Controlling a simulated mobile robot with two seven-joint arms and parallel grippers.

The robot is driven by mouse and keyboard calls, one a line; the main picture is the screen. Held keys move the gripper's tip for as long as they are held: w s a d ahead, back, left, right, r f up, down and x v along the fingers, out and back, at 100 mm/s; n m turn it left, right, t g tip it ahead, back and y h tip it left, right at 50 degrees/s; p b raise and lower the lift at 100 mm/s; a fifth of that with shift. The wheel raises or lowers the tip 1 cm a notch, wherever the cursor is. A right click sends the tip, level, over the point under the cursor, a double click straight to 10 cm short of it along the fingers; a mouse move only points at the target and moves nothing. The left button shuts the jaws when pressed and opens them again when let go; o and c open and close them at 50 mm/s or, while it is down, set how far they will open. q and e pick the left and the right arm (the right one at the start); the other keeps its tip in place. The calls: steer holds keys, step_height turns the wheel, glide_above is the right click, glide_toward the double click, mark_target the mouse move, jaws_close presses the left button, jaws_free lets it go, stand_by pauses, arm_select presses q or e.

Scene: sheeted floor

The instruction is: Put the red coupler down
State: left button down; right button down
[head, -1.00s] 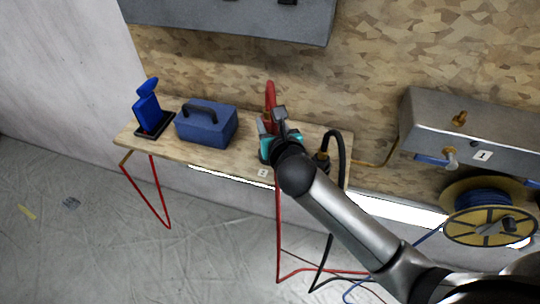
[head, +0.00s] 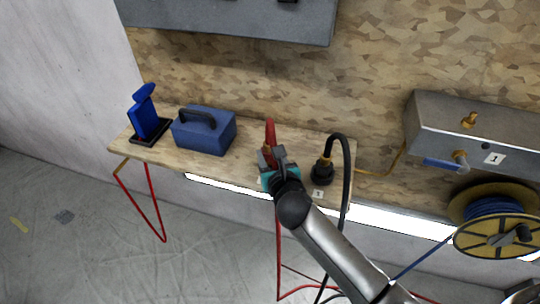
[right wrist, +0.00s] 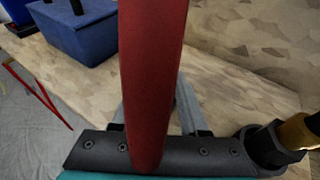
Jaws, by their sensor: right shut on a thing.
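My right gripper (head: 272,167) is shut on the red coupler (head: 267,151), over the front part of the wooden shelf. My left gripper is not in view.
A black coupler (head: 322,173) with a black hose stands just right of the gripper; its brass fitting (right wrist: 298,132) shows in the right wrist view. A blue box (head: 204,134) and a blue stand (head: 147,116) occupy the shelf's left. A hose reel (head: 496,236) is far right.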

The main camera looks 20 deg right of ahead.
steer(key=c, duration=0.7)
jaws_free()
steer(key=shift+f, duration=0.1)
steer(key=shift+o, duration=1.3)
steer(key=shift+r, duration=0.2)
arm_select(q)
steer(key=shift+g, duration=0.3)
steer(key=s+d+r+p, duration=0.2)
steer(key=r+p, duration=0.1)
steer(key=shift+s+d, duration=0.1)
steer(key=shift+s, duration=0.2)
arm_select(e)
steer(key=v, duration=1.2)
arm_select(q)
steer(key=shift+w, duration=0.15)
